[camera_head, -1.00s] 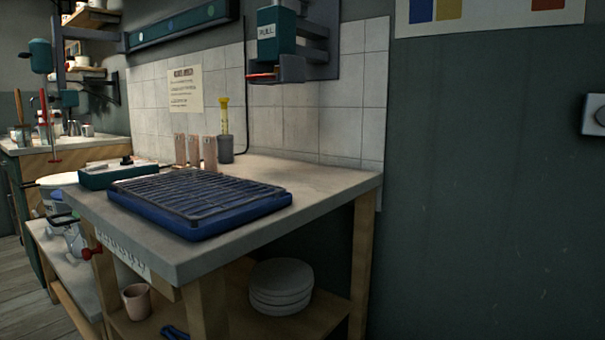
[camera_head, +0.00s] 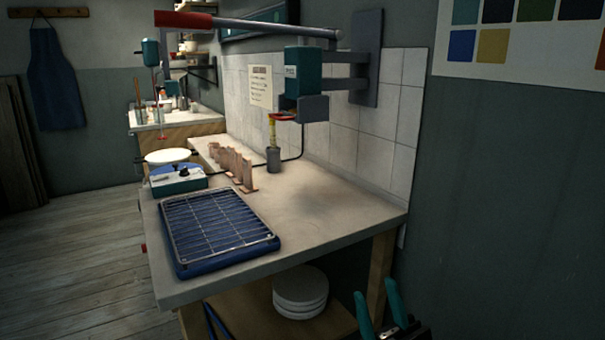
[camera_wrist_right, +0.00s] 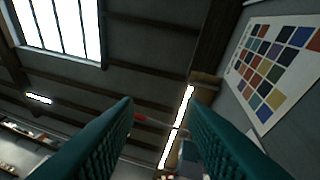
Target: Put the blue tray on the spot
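My right gripper (camera_head: 378,307) is at the bottom edge of the head view, in front of the bench and right of the tray. Its two teal fingers stand apart and empty, pointing upward. The right wrist view shows its fingers (camera_wrist_right: 160,125) apart against the ceiling. My left gripper is not in view.
Pinkish upright pieces (camera_head: 236,167), a grey cup (camera_head: 273,160) and a teal-and-white scale (camera_head: 180,181) stand behind the tray. A wall-mounted press with a red lever (camera_head: 190,20) overhangs the back. White plates (camera_head: 300,292) are stacked on the lower shelf. The top's right side is clear.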

